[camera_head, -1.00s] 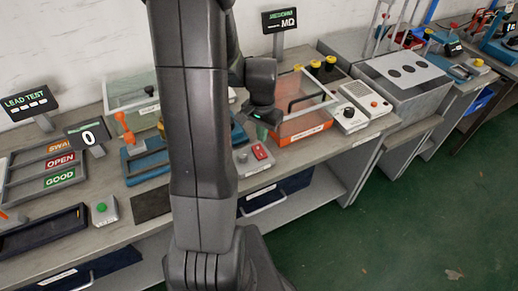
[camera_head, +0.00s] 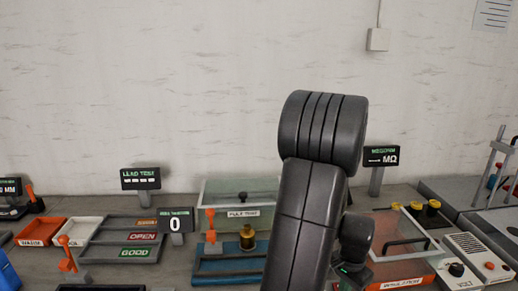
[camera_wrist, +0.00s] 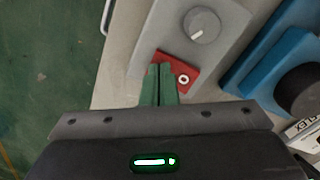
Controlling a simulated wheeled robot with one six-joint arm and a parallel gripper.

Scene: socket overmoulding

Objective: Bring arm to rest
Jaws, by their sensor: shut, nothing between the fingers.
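My gripper shows in the wrist view, its two green fingers (camera_wrist: 159,85) close together and empty. Below the fingertips in that view is a grey control box with a red rocker switch (camera_wrist: 178,72) and a round knob (camera_wrist: 201,26). The fingers overlap the switch's left part; I cannot tell whether they touch it. In the head view my dark arm rises at the centre right, with its wrist (camera_head: 354,240) beside the bench; the fingertips are hidden there.
A blue fixture (camera_wrist: 265,70) is right of the control box. In the head view, the pulse test case (camera_head: 240,190) is left of my arm and the orange insulation case (camera_head: 405,270) right of it. A megohm display (camera_head: 380,156) stands behind.

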